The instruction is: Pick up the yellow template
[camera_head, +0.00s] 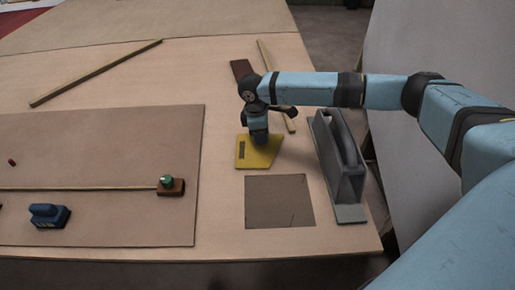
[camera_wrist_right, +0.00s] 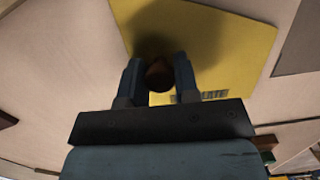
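The yellow template (camera_head: 257,154) is a flat yellow plate on the table, with a dark label on its left part. My right gripper (camera_head: 258,138) comes down over it from above and hides its middle. In the right wrist view the yellow template (camera_wrist_right: 222,45) fills the upper middle, and its brown knob (camera_wrist_right: 159,75) stands between the two fingers of my right gripper (camera_wrist_right: 159,70). The template appears to lie flat. My left gripper is not in view.
A grey float-like block with a handle (camera_head: 344,165) stands right of the template. A dark square patch (camera_head: 280,202) lies in front. A brown board (camera_head: 90,222) at left bears a blue block (camera_head: 48,215) and a brown block with a green knob (camera_head: 170,187). A wooden strip (camera_head: 95,74) lies behind.

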